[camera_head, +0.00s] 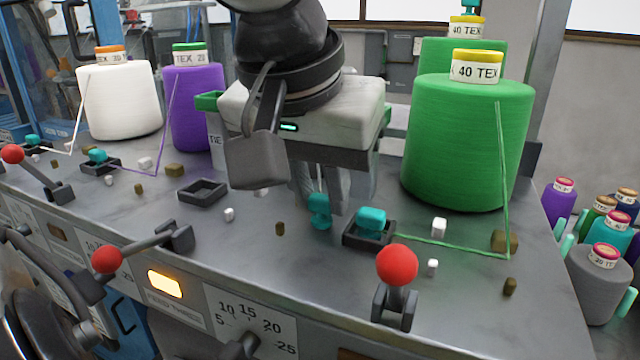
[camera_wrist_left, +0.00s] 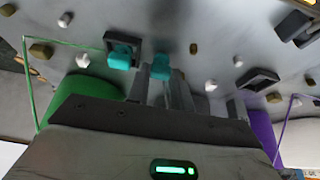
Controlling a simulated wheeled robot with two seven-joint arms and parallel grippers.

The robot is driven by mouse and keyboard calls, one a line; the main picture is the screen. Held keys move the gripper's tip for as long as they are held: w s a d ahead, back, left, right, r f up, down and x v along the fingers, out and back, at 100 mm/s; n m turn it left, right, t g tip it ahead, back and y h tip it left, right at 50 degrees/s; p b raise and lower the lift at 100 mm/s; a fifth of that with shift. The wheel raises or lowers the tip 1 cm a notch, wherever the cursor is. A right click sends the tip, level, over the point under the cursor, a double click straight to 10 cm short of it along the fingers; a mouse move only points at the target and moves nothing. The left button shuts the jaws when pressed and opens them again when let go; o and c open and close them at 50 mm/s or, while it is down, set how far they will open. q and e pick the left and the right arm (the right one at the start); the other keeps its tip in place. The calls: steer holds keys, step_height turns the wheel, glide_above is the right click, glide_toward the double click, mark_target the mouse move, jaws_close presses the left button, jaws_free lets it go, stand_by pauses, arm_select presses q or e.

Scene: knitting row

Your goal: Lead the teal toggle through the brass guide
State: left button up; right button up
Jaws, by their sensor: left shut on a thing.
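My left gripper (camera_head: 324,197) points down over the grey machine top, its fingers shut on a teal toggle (camera_head: 319,212). That toggle also shows at the fingertips in the left wrist view (camera_wrist_left: 160,68). To its right, a second teal piece (camera_head: 371,219) sits in a black square tray (camera_head: 352,236); the green thread runs to this tray. Several brass-brown blocks stand on the top; the larger one at right (camera_head: 508,240) has the green thread at it. A small one (camera_head: 280,229) stands left of the gripper. I cannot tell which is the named guide. My right gripper is out of view.
A green cone (camera_head: 465,140) stands close on the right, a purple cone (camera_head: 192,110) and a white cone (camera_head: 118,95) on the left. An empty black tray (camera_head: 203,191) lies left of the gripper. Red-knobbed levers (camera_head: 397,265) line the front edge. Small white pegs are scattered about.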

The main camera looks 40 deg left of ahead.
arm_select(q)
steer(key=shift+s+a+r+p, duration=0.1)
steer(key=shift+s+a+p, duration=0.2)
steer(key=shift+a, duration=0.6)
steer(key=shift+s+a+f+p, duration=0.1)
steer(key=shift+s+a+p, duration=0.15)
steer(key=shift+a, duration=0.65)
steer(key=shift+s+a+r+p, duration=0.1)
steer(key=shift+s+a+p, duration=0.2)
steer(key=shift+a, duration=0.6)
